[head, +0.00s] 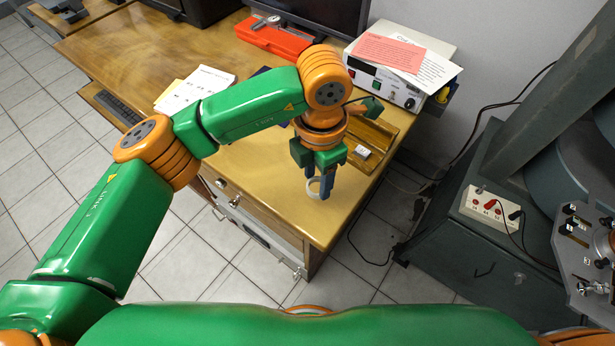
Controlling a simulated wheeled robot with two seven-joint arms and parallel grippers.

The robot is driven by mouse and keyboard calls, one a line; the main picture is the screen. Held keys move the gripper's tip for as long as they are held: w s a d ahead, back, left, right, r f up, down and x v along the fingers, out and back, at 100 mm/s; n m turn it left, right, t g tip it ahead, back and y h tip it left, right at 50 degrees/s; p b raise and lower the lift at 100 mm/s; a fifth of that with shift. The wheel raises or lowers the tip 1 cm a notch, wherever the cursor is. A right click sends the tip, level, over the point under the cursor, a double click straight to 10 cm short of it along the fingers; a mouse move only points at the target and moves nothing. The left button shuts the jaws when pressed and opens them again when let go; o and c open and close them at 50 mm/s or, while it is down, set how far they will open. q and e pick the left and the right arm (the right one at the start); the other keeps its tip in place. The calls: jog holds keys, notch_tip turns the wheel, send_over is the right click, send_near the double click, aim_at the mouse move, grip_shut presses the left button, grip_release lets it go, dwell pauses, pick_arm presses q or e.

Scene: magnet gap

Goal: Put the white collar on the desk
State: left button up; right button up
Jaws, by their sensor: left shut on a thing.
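The white collar (313,188) is a small pale ring held at the tips of my left gripper (320,187). The left gripper points down over the near right part of the wooden desk (255,190) and is shut on the collar. I cannot tell whether the collar touches the desk top or hangs just above it. The fingers hide part of the ring. My right gripper does not show.
A wooden tray (384,135) with a small white item lies right of the gripper. Behind are a white power supply (392,88) with papers, a red case (270,38) and a monitor. Papers (197,88) lie left. Grey magnet equipment (545,130) stands right, across a gap.

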pick_arm(q)
jog(key=f, duration=0.1)
jog(key=w+a+f, duration=0.1)
jog(key=f, duration=0.1)
jog(key=f+p, duration=0.1)
jog(key=f, duration=0.1)
jog(key=shift+w+a, duration=0.15)
jog(key=shift+a, duration=0.05)
jog(key=shift+f, duration=0.45)
jog(key=o, duration=1.3)
jog(key=shift+c, duration=0.2)
jog(key=shift+r, duration=0.3)
notch_tip(320, 180, up, 12)
jog(key=shift+f+b, duration=0.1)
jog(key=shift+b, duration=0.45)
